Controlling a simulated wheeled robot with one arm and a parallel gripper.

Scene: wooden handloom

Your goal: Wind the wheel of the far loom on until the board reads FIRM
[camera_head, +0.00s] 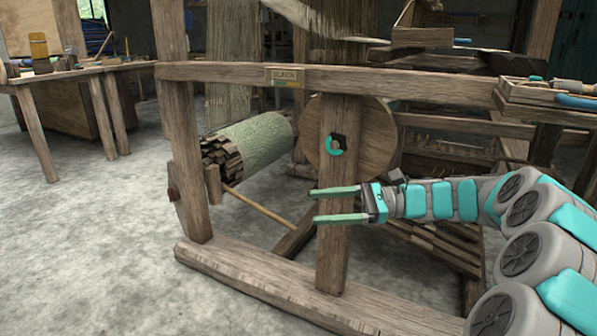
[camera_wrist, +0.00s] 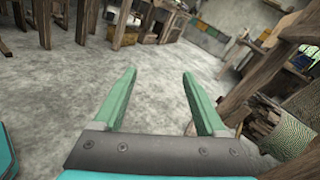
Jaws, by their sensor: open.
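A wooden loom frame fills the middle of the head view. A small board (camera_head: 285,76) on its top rail carries lettering that looks like SLACK, small and hard to read. A round wooden wheel (camera_head: 380,143) sits behind the front post (camera_head: 337,265), which hides part of it. A teal and black round fitting (camera_head: 335,145) shows on the post in front of the wheel. My gripper (camera_head: 318,206) is open and empty, below the fitting and across the post in the picture. In the wrist view its two green fingers (camera_wrist: 159,75) stand apart with only floor between them.
A green cloth roll (camera_head: 253,140) lies left of the wheel; it also shows in the wrist view (camera_wrist: 290,135). A thin wooden rod (camera_head: 258,205) slants below it. A bench (camera_head: 70,75) stands at the left. A tray with tools (camera_head: 550,95) is at right. Grey floor at left is clear.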

